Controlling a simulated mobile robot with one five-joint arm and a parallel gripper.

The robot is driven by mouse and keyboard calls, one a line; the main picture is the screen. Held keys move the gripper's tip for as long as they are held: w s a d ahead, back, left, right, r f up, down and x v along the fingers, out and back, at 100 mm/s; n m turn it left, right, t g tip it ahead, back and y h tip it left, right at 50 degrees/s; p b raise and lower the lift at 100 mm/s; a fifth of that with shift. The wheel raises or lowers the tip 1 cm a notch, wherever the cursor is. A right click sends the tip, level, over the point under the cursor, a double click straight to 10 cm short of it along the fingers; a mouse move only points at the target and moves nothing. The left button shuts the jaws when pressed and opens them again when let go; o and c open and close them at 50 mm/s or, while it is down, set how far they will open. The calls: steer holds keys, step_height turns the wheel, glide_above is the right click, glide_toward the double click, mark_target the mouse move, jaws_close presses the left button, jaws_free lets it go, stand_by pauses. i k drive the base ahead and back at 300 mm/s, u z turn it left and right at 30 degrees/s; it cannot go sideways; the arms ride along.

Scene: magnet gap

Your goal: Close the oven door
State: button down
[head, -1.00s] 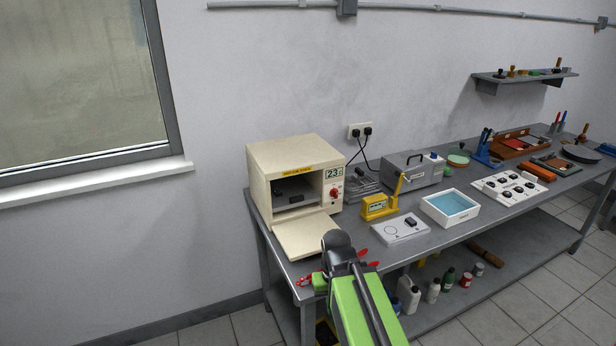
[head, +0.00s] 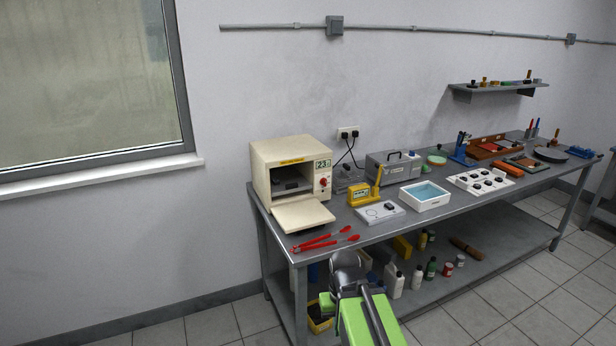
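The oven (head: 288,149) is a cream box at the left end of the grey bench. Its door (head: 304,215) is hinged at the bottom and lies open, folded down towards the bench's front edge. The dark chamber is exposed, with a small dark block (head: 292,184) on its shelf. My arm shows at the bottom middle as a green link and a dark joint, in front of the bench and below the door. My gripper's fingers cannot be made out; the arm hides that area. Nothing of mine visibly touches the door.
Red tongs (head: 325,242) lie on the bench just in front of the door. A yellow meter (head: 364,194), a grey-white plate (head: 380,212) and a white water tray (head: 424,195) stand to the right. Bottles and a yellow bin (head: 318,318) are on the lower shelf.

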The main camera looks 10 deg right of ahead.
mark_target(294, 218)
steer(key=u, duration=0.15)
steer(key=i, duration=0.8)
steer(key=z, duration=1)
steer(key=k, duration=1.35)
steer(key=u, duration=1.5)
steer(key=i, duration=1)
